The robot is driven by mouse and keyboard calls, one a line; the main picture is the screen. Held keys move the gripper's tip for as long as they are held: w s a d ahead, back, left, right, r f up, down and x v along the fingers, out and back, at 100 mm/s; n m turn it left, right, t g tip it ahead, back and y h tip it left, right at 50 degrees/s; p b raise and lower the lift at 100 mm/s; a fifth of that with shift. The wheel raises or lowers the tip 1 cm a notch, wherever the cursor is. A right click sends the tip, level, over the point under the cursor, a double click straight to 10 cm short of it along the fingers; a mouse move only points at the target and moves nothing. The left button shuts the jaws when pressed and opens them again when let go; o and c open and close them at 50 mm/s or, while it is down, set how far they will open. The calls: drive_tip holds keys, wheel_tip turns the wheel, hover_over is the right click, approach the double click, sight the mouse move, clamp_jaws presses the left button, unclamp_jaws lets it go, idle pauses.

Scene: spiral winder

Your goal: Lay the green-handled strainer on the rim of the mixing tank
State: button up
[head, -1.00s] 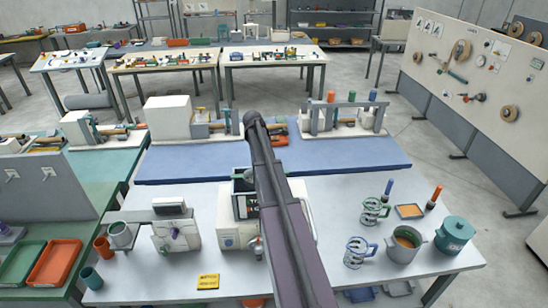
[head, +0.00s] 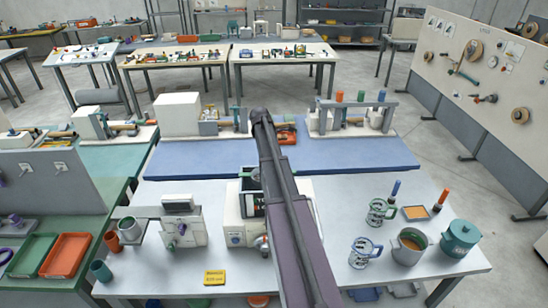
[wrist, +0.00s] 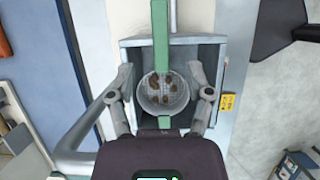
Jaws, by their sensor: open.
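The green-handled strainer (wrist: 162,95) shows in the wrist view as a round mesh bowl with several brown lumps in it. Its long green handle (wrist: 160,35) runs toward the top of the picture. Below the bowl is a short green piece. The bowl is over a square, open-topped grey tank (wrist: 215,60), which I take for the mixing tank. I cannot tell whether the strainer touches its rim. My gripper (wrist: 161,78) is open, with one finger on each side of the bowl. In the head view my arm hides most of this area.
A white machine (head: 236,234) stands around the tank on the white table. A grey apparatus (head: 180,225) is left, and a yellow label (head: 214,278) lies in front.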

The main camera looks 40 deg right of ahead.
drive_tip(key=s+a+m+y, duration=0.1)
drive_tip(key=s+a+m, duration=0.3)
drive_tip(key=a, duration=0.9)
drive_tip(key=s+a+f+m+t+y, duration=0.1)
drive_tip(key=s+a+m, duration=0.2)
drive_tip(key=s+a, duration=0.6)
drive_tip(key=s+a+m+t+y, duration=0.1)
drive_tip(key=s+a+m, duration=0.3)
drive_tip(key=a, duration=1.3)
drive_tip(key=shift+s+a+f+m+y, duration=0.25)
drive_tip(key=shift+s+y, duration=0.25)
drive_tip(key=shift+s, duration=0.75)
